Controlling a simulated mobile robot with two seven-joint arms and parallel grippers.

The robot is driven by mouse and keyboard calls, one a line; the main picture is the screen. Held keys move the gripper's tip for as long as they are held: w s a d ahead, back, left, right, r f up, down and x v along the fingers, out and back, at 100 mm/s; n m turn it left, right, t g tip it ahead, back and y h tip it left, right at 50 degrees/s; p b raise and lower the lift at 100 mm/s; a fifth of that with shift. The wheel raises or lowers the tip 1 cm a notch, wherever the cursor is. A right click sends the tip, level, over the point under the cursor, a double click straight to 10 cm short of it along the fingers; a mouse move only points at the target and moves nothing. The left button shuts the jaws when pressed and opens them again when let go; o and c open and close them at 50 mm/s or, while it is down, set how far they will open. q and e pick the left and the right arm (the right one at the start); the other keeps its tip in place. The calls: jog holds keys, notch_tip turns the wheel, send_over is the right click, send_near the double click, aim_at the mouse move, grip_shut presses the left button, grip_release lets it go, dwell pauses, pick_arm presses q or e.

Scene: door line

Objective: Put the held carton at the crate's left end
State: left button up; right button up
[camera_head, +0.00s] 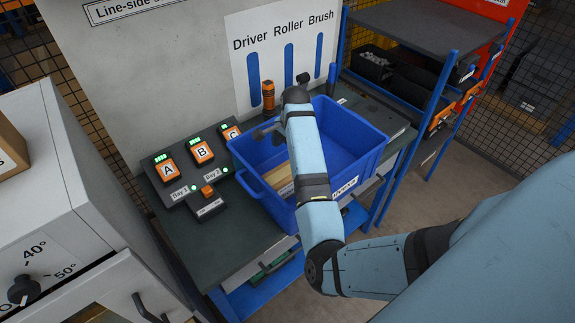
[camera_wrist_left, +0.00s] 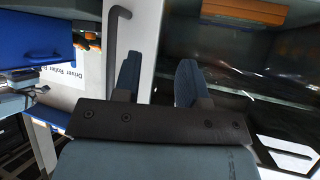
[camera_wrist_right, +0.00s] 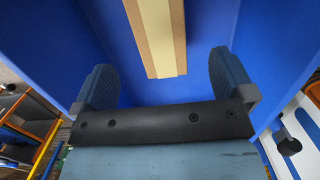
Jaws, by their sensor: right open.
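The blue crate (camera_head: 352,140) stands on the dark bench. A tan carton (camera_head: 283,184) lies inside its left part, partly hidden by my right arm. In the right wrist view the carton (camera_wrist_right: 158,38) shows as a tan and cream strip beyond the spread fingers, with blue crate walls around it. My right gripper (camera_head: 266,132) is over the crate's back left side; its fingers (camera_wrist_right: 164,85) are open and nothing is between their tips. My left gripper is outside the head view; in the left wrist view its fingers (camera_wrist_left: 160,80) are open and empty.
A panel with lettered boxes (camera_head: 201,151) sits left of the crate. An orange-topped tool (camera_head: 268,95) stands behind it. A blue-framed shelf (camera_head: 425,30) is at right. A white oven-like cabinet (camera_head: 60,200) stands at left; its handle (camera_wrist_left: 118,45) is near my left fingers.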

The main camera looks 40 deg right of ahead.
jog(key=shift+d+r, duration=0.15)
jog(key=shift+r, duration=0.7)
jog(key=shift+d+r, duration=0.1)
jog(key=shift+r, duration=0.75)
